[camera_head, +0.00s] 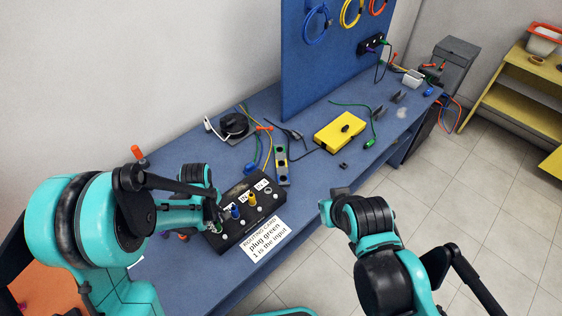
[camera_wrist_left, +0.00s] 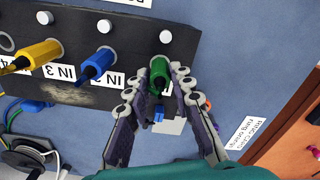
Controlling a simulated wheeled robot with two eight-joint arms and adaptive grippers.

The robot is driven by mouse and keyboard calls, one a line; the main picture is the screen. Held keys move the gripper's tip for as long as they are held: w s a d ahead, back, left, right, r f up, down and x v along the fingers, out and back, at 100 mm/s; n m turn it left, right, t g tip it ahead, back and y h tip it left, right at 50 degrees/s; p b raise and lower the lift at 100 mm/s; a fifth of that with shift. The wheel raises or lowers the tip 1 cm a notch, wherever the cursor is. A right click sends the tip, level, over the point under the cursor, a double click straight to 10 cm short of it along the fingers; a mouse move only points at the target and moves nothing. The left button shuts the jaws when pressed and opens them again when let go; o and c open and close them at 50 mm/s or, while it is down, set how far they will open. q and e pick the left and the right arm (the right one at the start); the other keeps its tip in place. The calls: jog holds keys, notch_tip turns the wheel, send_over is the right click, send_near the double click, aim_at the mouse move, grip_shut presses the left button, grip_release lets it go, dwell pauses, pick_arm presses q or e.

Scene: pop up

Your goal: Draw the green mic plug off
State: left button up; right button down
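The green mic plug (camera_wrist_left: 159,75) stands in a socket of the black box (camera_wrist_left: 188,42), at the end of its row of plugs, in the left wrist view. My left gripper (camera_wrist_left: 154,79) is open, with one finger on each side of the green plug. A gap shows between the plug and the left-hand finger; the other finger is close to it, and contact is unclear.
A blue plug (camera_wrist_left: 97,63) and a yellow plug (camera_wrist_left: 38,55) stand in the same box. A white card (camera_head: 265,240) lies before it. A blue pegboard (camera_head: 325,55) rises at the back.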

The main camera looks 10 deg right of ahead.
pick_arm(q)
grip_shut()
jog(key=shift+r, duration=0.3)
jog(key=shift+r+p, duration=1.9)
jog(key=shift+r, duration=0.55)
jog(key=shift+s+f, duration=0.1)
jog(key=shift+f, duration=0.05)
